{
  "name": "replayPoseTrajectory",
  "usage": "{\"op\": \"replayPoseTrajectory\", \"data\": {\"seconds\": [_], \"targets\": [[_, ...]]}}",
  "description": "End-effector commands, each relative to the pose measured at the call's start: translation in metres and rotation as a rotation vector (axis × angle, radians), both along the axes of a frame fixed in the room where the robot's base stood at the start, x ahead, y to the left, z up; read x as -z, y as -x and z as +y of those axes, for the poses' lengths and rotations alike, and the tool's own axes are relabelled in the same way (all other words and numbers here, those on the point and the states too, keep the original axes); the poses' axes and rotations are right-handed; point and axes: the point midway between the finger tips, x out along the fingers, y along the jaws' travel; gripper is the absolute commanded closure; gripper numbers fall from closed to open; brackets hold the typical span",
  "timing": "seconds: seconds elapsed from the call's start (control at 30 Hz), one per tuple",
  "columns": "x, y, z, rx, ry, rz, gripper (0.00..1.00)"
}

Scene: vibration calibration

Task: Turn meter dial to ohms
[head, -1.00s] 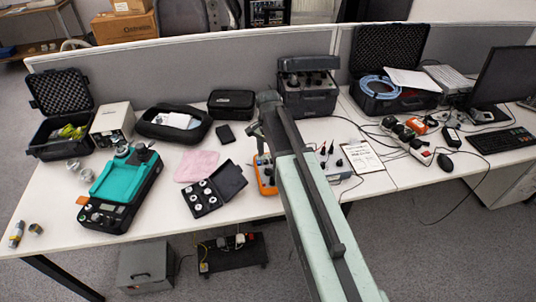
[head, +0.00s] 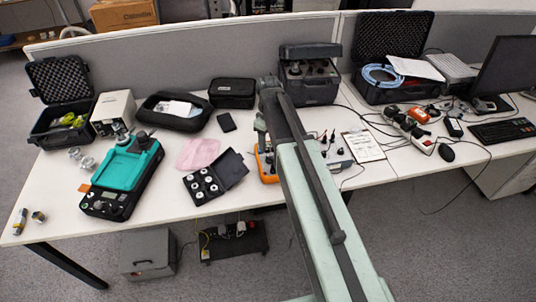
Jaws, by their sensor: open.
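An orange-edged meter (head: 266,168) lies on the table near the middle of the head view. My arm covers most of it, and its dial is hidden, so I cannot tell the setting. My gripper (head: 261,132) hangs from the far end of my arm, just above and behind the visible orange edge of the meter. It is open and small in the picture. I cannot tell whether it touches the meter.
Left of the meter are an open black case of white-topped pieces (head: 203,187), a pink cloth (head: 198,153) and a teal-topped device (head: 127,165). Right are a clipboard (head: 363,146), cables and a power strip (head: 408,128). A grey partition (head: 190,58) runs behind.

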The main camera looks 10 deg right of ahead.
Motion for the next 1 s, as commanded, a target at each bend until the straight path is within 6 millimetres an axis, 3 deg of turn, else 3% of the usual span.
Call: {"op": "replayPoseTrajectory", "data": {"seconds": [0.27, 0.63, 0.97, 1.0], "targets": [[0.016, -0.001, 0.001, 0.003, 0.0, 0.0, 0.46], [0.076, -0.001, 0.001, 0.005, 0.0, 0.0, 0.46], [0.077, -0.001, 0.001, 0.005, 0.0, 0.0, 0.46], [0.077, -0.001, 0.001, 0.005, 0.0, 0.0, 0.57]]}}
